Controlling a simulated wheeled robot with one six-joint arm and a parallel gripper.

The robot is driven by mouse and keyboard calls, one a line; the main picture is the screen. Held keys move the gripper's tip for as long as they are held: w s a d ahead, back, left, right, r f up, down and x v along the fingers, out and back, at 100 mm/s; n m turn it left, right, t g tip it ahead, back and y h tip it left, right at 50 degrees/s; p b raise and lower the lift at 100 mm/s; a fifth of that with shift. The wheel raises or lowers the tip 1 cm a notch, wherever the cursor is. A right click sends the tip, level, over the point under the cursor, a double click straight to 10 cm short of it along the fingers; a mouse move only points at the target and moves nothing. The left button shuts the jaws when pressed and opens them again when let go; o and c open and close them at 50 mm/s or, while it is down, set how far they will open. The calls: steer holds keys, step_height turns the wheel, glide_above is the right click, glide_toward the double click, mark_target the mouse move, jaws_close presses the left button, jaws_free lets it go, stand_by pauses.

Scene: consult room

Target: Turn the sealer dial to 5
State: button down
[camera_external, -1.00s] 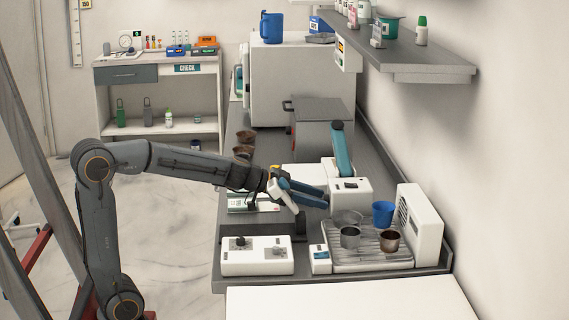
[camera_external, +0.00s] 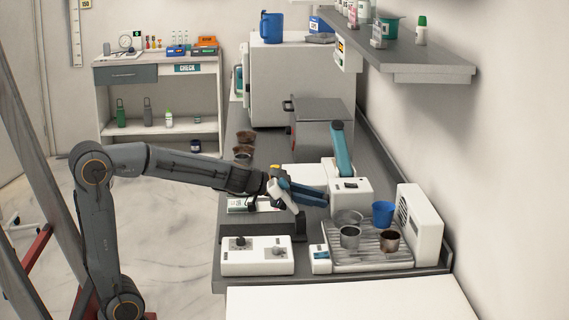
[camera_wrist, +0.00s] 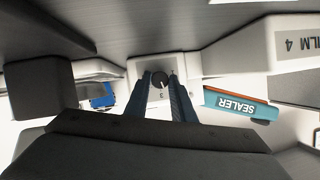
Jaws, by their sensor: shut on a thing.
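The sealer is a white unit (camera_external: 350,192) with a raised teal arm (camera_external: 342,150) on the counter. In the wrist view its arm carries an upside-down SEALER label (camera_wrist: 236,104). A small round black dial (camera_wrist: 160,79) with a light pointer mark is on a white face between my fingertips. My gripper (camera_external: 324,198) reaches the left side of the sealer; its blue fingers are closed on the dial. In the external view the dial is hidden, and I cannot read a number at its pointer.
A white box with knobs (camera_external: 257,262) stands at the front of the counter. A drip tray unit (camera_external: 405,262) with metal cups and a blue cup (camera_external: 383,214) is at right. Brown cups (camera_external: 245,138) stand behind my forearm. A grey shelf (camera_external: 425,68) overhangs at upper right.

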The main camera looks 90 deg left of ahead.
steer(key=m+b, duration=0.1)
steer(key=y+b, duration=0.1)
steer(key=b, duration=0.1)
steer(key=shift+d+f+m, duration=0.1)
steer(key=shift+f+m, duration=0.15)
steer(key=shift+m, duration=0.15)
steer(key=shift+m+t+y+b, duration=0.3)
steer(key=shift+m+y+b, duration=0.2)
steer(key=shift+b, duration=0.45)
steer(key=shift+r, duration=0.1)
steer(key=c, duration=1.5)
jaws_free()
steer(key=shift+r+p, duration=0.15)
steer(key=shift+p, duration=0.25)
